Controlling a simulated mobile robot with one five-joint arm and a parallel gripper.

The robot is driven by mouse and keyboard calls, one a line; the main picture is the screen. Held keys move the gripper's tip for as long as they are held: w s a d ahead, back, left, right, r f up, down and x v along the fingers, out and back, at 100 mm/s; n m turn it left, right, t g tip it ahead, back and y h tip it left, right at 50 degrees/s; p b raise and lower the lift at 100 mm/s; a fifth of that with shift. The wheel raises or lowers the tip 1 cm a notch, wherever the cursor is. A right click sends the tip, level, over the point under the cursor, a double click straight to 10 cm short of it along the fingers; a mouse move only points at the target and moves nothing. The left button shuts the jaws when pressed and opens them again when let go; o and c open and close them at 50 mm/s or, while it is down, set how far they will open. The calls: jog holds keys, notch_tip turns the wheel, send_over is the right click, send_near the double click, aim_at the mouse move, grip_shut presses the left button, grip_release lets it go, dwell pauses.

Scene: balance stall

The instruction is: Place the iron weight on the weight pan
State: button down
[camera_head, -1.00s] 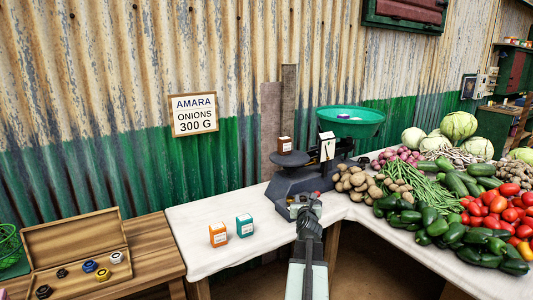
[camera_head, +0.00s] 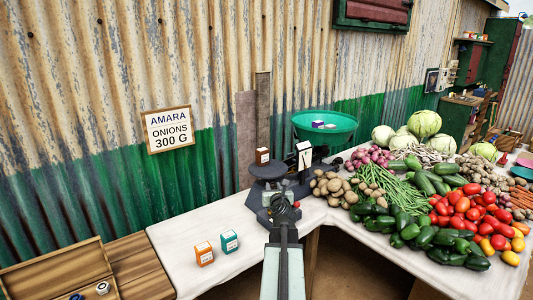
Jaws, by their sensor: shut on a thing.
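A balance scale (camera_head: 300,188) stands on the white-covered counter. Its dark weight pan (camera_head: 268,171) is on the left, with a small brown box (camera_head: 262,156) on or just behind it. Its green bowl (camera_head: 325,126) is at the right and holds small white-and-purple boxes (camera_head: 322,125). My gripper (camera_head: 282,204) is in front of the scale, below and right of the weight pan in the picture. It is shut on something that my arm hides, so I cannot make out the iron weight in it. Whether it touches the scale is unclear.
An orange box (camera_head: 204,254) and a teal box (camera_head: 229,241) stand on the counter (camera_head: 180,240) at left. A wooden case (camera_head: 60,270) with weights is cut off at lower left. Potatoes (camera_head: 328,186) and other vegetables crowd the right. A sign reads "Amara onions 300 g".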

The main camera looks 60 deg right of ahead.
notch_tip(320, 180, up, 6)
jog(key=p, duration=0.3)
jog(key=b, duration=0.2)
send_over(274, 173)
notch_tip(274, 173, down, 2)
jog(key=shift+d, duration=0.15)
notch_tip(274, 173, down, 4)
jog(key=b, duration=0.3)
jog(key=shift+b, duration=0.4)
jog(key=shift+r, duration=0.2)
jog(key=shift+f, duration=0.2)
jog(key=c, duration=1.1)
grip_release()
jog(key=shift+r, duration=0.1)
jog(key=shift+r, duration=0.1)
